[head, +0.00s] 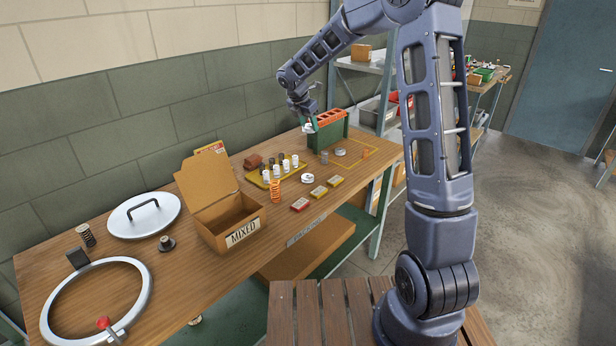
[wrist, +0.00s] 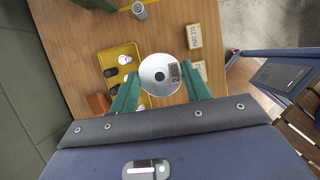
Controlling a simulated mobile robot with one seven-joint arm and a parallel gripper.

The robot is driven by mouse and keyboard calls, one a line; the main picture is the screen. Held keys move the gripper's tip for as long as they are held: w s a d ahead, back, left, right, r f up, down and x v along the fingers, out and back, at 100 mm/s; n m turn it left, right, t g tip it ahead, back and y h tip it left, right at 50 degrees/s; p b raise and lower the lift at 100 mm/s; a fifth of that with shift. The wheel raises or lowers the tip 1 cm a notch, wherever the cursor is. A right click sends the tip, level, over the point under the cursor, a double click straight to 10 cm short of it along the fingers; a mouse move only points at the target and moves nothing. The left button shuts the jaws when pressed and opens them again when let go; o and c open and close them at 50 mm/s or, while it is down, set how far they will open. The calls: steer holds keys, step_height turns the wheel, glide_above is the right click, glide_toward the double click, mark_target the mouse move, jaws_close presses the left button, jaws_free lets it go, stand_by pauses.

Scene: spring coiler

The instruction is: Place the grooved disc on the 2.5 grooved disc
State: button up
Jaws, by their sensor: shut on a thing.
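My gripper (wrist: 158,95) is shut on a silvery round disc (wrist: 160,74) with a central hole and a small printed label. In the head view my gripper (head: 306,110) is raised above the far part of the bench, and the held disc (head: 308,128) shows small and pale beneath it, clear of the bench top. A whitish disc (head: 307,178) lies on the bench right of the yellow tray. A grey disc (head: 340,152) lies farther back, near the green box. I cannot read sizes on either, so I cannot tell which is the 2.5 one.
The yellow tray (head: 263,184) holds several small cylinders. A green box with orange slots (head: 327,132) stands close to my gripper. A grey cylinder (head: 324,157), an orange spring (head: 276,190), several small labelled boxes (head: 319,191) and an open MIXED carton (head: 232,217) stand around.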

mark_target(309, 175)
steer(key=shift+s+a+f, duration=0.2)
steer(key=shift+a, duration=0.1)
step_height(309, 175, down, 20)
steer(key=shift+r, duration=0.25)
steer(key=shift+f, duration=0.1)
steer(key=o, duration=1.2)
steer(key=shift+c, duration=0.2)
steer(key=v, duration=1.2)
steer(key=shift+r, duration=0.2)
